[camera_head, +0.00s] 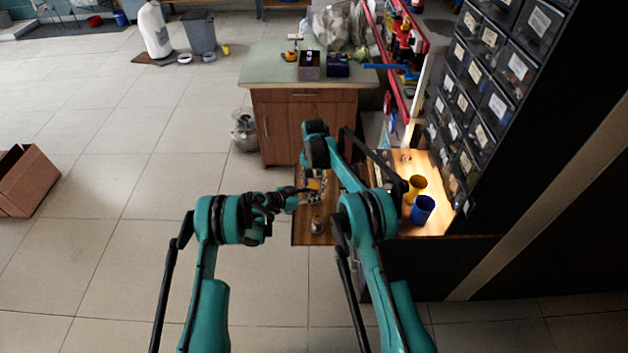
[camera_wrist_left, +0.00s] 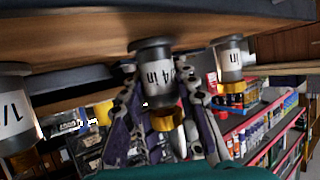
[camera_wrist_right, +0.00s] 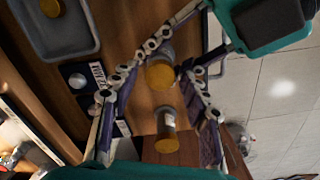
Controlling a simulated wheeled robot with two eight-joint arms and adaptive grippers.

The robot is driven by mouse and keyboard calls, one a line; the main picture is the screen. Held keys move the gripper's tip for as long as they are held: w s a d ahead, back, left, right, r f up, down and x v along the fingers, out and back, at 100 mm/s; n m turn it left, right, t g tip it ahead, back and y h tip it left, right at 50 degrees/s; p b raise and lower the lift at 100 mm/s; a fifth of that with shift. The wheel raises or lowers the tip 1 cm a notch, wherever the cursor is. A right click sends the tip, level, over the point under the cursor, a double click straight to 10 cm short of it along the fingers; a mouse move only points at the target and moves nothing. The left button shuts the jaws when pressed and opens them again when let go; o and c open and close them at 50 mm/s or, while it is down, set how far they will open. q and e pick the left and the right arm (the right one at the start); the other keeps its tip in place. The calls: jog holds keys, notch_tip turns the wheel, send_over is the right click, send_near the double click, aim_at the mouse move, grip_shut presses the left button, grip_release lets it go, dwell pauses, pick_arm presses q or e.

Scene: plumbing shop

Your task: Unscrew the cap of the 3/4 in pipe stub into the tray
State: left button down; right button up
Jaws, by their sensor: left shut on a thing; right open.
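In the left wrist view, which looks upside down, a grey pipe stub labelled "/4 in" (camera_wrist_left: 158,75) has a brass cap (camera_wrist_left: 168,121) on its free end. My left gripper (camera_wrist_left: 160,88) is shut on this stub, one finger on each side. In the right wrist view a brass cap (camera_wrist_right: 160,73) shows between the left gripper's fingers. My right gripper (camera_wrist_right: 148,86) is open, its fingers spread around and above that cap; contact cannot be told. A grey tray (camera_wrist_right: 80,47) at upper left holds a round brass cap (camera_wrist_right: 51,8). In the head view the arms hide most of this.
Capped stubs stand on either side: one labelled "1 in" (camera_wrist_left: 231,62) and one labelled "1/" (camera_wrist_left: 14,105). A yellow cup (camera_head: 415,186) and a blue cup (camera_head: 423,209) stand right of my arms. Drawer racks (camera_head: 490,80) rise at the right. Open floor lies left.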

jog(key=shift+c, duration=0.3)
grip_shut()
jog(key=n, duration=0.9)
jog(key=shift+n, duration=0.3)
jog(key=shift+r, duration=0.3)
jog(key=shift+r, duration=0.85)
